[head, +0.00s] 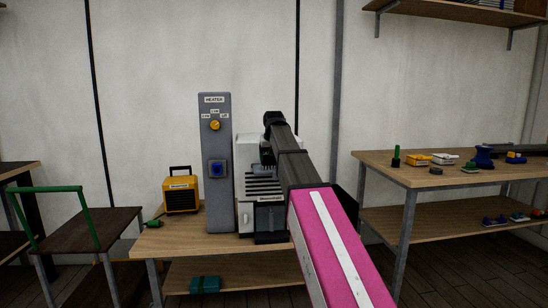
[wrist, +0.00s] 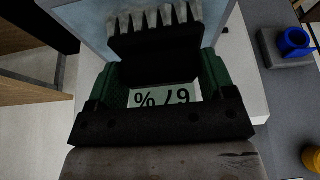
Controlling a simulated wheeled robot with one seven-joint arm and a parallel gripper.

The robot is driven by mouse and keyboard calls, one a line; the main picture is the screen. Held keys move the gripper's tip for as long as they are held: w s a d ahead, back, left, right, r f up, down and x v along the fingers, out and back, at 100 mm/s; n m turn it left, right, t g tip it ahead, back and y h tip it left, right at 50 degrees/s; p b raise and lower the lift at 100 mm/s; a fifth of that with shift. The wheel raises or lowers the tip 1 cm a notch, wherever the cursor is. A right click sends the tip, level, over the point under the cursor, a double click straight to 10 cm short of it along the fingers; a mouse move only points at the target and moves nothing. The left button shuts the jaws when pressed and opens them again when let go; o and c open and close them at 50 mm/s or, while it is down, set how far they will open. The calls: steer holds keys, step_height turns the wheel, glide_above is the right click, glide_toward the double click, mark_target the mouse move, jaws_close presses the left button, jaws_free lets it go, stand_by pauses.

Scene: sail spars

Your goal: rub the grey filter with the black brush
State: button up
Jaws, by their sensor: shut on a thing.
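My gripper (wrist: 160,78) is shut on the black brush (wrist: 155,55), with a green finger pad on each side of it in the wrist view. The brush's pale-tipped bristles point toward the top of that view. Beyond them is a grey-blue flat surface (wrist: 95,18), which looks like the grey filter; I cannot tell whether the bristles touch it. In the head view my gripper (head: 267,150) is in front of the white slotted unit (head: 246,185). My arm hides part of that unit, and I cannot make out the filter there.
A grey heater column (head: 217,140) with a yellow knob and blue switch stands close left of the unit. A yellow heater (head: 181,194) stands farther left on the bench (head: 190,240). A right-hand table (head: 440,178) holds several small items.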

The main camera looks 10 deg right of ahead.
steer(key=shift+a+r, duration=0.1)
steer(key=shift+a, duration=3.15)
steer(key=shift+r, duration=0.15)
steer(key=shift+r, duration=2.9)
step_height(320, 180, up, 3)
